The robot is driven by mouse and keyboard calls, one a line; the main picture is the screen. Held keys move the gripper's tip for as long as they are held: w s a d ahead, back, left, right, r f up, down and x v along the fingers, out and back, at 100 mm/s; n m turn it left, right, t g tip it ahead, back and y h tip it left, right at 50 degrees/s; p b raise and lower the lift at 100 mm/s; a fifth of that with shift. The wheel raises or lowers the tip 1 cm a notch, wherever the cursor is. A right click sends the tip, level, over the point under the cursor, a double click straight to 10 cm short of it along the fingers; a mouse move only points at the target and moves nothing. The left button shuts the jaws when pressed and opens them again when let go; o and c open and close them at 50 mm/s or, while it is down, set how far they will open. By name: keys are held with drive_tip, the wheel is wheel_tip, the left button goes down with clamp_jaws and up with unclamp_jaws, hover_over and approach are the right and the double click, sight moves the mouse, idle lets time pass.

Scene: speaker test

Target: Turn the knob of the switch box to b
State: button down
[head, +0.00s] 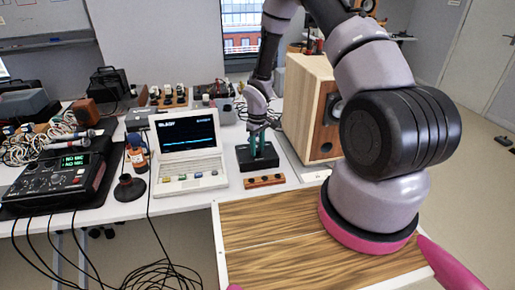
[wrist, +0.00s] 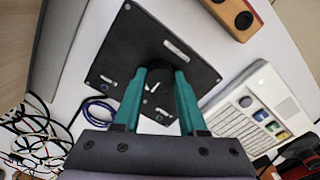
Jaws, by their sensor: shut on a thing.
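The switch box (head: 262,163) is a black box on the white table, right of the laptop in the head view. In the wrist view the switch box (wrist: 115,60) shows a flat black top with small white labels and corner screws. Its round black knob (wrist: 158,83) is in the middle, with a white mark on it. My gripper (head: 258,138) comes down on it from above. In the wrist view the teal fingers of my gripper (wrist: 160,76) are shut on the knob, one on each side. The label letters are too small to read.
A wooden strip with dark round tops (head: 264,181) lies just in front of the box. A laptop (head: 187,150) stands close on the left. A large wooden speaker (head: 303,110) stands close on the right. Cables (wrist: 30,135) lie near the box.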

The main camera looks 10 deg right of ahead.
sight(258, 149)
idle(0.3)
drive_tip(key=shift+c, duration=2.3)
unclamp_jaws()
drive_tip(key=shift+r, duration=0.1)
wheel_tip(258, 149, up, 11)
drive_tip(key=shift+f, duration=0.2)
drive_tip(key=shift+r, duration=0.1)
